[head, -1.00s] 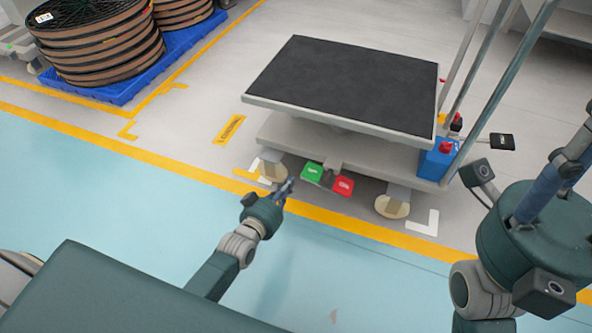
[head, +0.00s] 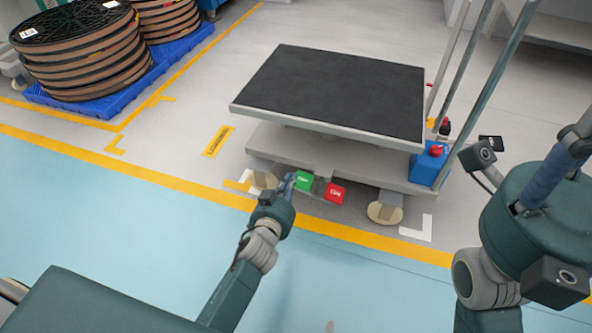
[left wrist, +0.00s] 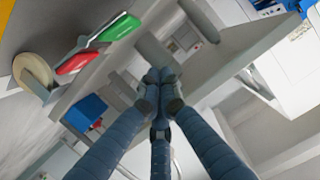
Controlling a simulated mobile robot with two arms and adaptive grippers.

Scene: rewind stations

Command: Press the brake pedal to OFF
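The cart's brake pedal has a green pad (head: 304,180) and a red pad (head: 335,193) side by side under the cart's front edge. Their labels are too small to read. The green pad (left wrist: 121,27) and red pad (left wrist: 78,62) also show at upper left in the left wrist view. My left gripper (head: 289,183) is just left of the green pad in the head view; I cannot tell whether it touches. In the left wrist view its fingers (left wrist: 158,88) meet at the tips, with nothing between them. My right gripper is out of view.
The cart (head: 335,92) has a dark top, a lower deck and round feet. A blue box with a red knob (head: 430,163) sits at its right end beside upright poles. Stacked reels (head: 85,55) stand on a blue pallet at upper left. The front floor is clear.

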